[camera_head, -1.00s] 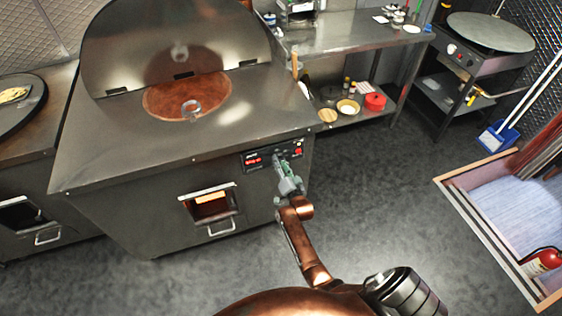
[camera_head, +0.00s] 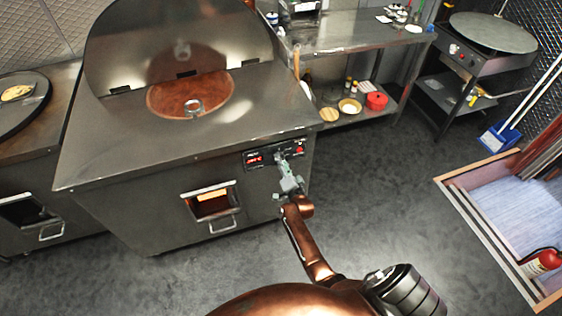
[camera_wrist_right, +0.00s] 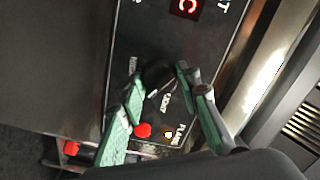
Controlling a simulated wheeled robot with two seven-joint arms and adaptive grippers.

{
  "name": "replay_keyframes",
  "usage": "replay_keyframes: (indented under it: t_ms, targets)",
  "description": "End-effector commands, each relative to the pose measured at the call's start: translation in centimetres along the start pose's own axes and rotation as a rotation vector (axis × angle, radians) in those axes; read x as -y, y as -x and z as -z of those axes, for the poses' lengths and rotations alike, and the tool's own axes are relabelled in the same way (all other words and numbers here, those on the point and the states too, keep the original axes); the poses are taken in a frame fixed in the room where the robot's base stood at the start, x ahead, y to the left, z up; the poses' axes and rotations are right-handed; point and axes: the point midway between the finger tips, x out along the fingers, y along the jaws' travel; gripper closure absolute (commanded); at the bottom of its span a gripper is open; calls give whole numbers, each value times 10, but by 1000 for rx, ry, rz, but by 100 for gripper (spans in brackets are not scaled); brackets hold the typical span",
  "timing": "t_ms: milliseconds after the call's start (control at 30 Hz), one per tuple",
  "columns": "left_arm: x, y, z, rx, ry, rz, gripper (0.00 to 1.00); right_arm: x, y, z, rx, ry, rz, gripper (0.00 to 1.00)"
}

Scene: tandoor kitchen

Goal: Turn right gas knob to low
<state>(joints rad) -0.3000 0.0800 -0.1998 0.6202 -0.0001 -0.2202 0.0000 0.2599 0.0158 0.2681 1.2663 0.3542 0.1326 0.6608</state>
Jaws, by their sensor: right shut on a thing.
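The black gas knob (camera_wrist_right: 158,76) is on the dark control panel of the tandoor, with a light pointer mark on its face. My right gripper (camera_wrist_right: 159,82) is shut on it, with one green-padded finger on each side. In the head view my right gripper (camera_head: 282,161) reaches the control panel (camera_head: 255,158) from the front, hiding the knob. Small labels surround the knob, partly covered by the fingers; one seems to read LIGHT. My left gripper is out of view.
On the panel are a red button (camera_wrist_right: 143,130), a small lit lamp (camera_wrist_right: 168,133) and a red display (camera_wrist_right: 186,7). The tandoor (camera_head: 130,150) has a glowing front opening (camera_head: 211,200). A steel shelf table (camera_head: 350,40) stands behind right.

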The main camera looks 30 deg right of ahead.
Motion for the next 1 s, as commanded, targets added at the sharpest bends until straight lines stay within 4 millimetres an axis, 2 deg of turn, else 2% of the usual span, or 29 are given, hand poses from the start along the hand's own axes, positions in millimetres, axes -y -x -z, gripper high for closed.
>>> replay_keyframes:
  t_ms: [67,100,333,667,767,1000]
  targets:
    - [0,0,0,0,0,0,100,-1,0,-1,2,0,-2,94]
    - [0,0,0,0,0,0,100,-1,0,-1,2,1,-2,68]
    - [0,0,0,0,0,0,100,0,0,0,1,1,-1,52]
    - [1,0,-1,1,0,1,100,0,4,0,0,1,-1,52]
    - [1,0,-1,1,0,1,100,-2,15,0,1,2,-2,52]
    - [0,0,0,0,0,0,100,-2,64,0,1,0,-4,52]
